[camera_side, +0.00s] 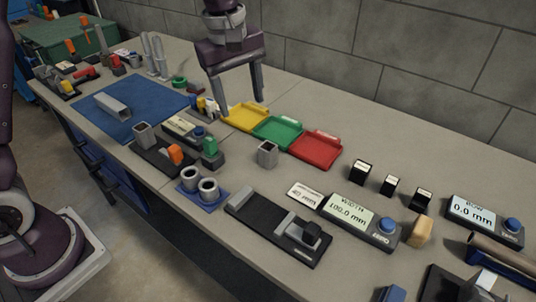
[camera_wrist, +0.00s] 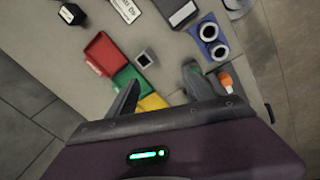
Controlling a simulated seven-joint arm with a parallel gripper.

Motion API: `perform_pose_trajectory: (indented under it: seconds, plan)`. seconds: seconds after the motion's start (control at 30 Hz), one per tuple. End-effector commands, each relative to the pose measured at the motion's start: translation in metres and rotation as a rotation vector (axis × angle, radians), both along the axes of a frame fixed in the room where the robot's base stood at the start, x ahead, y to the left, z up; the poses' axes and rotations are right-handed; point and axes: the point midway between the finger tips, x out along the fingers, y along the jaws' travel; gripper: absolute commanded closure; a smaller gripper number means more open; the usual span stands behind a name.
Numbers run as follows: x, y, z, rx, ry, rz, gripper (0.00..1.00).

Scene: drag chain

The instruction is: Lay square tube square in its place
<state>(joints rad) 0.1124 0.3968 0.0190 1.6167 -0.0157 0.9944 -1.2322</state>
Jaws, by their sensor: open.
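Another grey square piece (camera_side: 144,134) sits at the left end of a black fixture with an orange clamp. A longer grey square tube (camera_side: 112,105) lies on the blue mat (camera_side: 135,122). My gripper (camera_side: 240,98) is open and empty above the table near the yellow tray, up and left of the upright tube. In the wrist view its fingers (camera_wrist: 160,78) are spread wide.
Yellow (camera_side: 243,117), green (camera_side: 277,132) and red (camera_side: 316,147) trays stand in a row behind the upright tube. A blue holder with two round rings (camera_side: 207,188), a black slide gauge (camera_side: 275,225) and a width display (camera_side: 350,210) stand in front.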

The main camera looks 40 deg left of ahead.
Motion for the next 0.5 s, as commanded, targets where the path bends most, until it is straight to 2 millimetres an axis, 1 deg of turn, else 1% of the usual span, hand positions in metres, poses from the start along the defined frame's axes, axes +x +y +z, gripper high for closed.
perform_pose_trajectory:
  seconds: [0.03,0.1,0.2,0.3,0.5]
  plan:
    - [0.021,-0.007,-0.030,-0.006,0.043,0.095,0.40]
    - [0.043,-0.015,-0.064,-0.011,0.084,0.231,0.40]
    - [0.059,-0.022,-0.100,-0.011,0.120,0.363,0.40]
    - [0.065,-0.025,-0.117,-0.009,0.135,0.419,0.40]
    - [0.064,-0.024,-0.145,-0.010,0.138,0.429,0.40]
